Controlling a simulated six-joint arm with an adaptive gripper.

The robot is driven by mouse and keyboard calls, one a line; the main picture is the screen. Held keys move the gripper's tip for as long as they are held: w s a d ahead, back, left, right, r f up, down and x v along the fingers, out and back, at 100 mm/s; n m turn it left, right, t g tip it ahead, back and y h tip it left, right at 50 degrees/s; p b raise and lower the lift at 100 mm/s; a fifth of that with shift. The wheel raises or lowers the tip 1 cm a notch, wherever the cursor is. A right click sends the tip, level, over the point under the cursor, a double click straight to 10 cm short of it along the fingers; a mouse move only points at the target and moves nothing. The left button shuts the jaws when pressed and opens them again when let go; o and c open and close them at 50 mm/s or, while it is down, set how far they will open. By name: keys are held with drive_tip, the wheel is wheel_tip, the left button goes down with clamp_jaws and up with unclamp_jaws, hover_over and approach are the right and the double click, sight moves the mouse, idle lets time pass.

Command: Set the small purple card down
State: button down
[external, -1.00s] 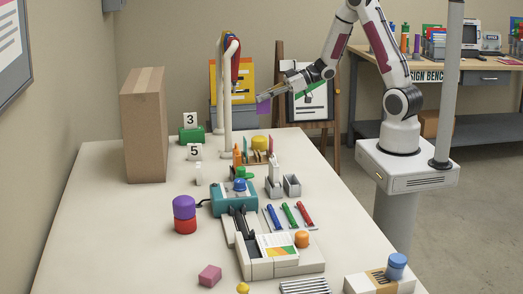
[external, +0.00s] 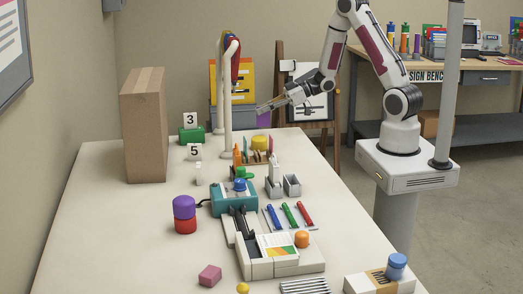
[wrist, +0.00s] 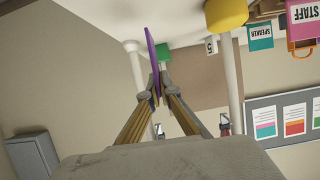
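The small purple card (wrist: 152,50) shows nearly edge-on in the wrist view, a thin strip between my fingertips. My gripper (wrist: 158,88) is shut on it near one end, and the rest of the card sticks out past the fingers. In the external view my gripper (external: 262,108) is in the air over the far end of the white table (external: 120,225), close to the white post (external: 227,115).
The easel (external: 308,90) is behind the arm. A tall cardboard box (external: 146,125), the 3 sign (external: 190,120) and the 5 sign (external: 194,152) stand left. The front-left table is mostly clear.

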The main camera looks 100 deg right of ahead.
sight(263, 119)
drive_tip(key=shift+f, duration=2.05)
drive_tip(key=shift+f, duration=0.15)
drive_tip(key=c, duration=2.3)
unclamp_jaws()
drive_tip(key=shift+r, duration=0.2)
drive_tip(key=shift+v, duration=6)
drive_tip(key=shift+w, duration=0.1)
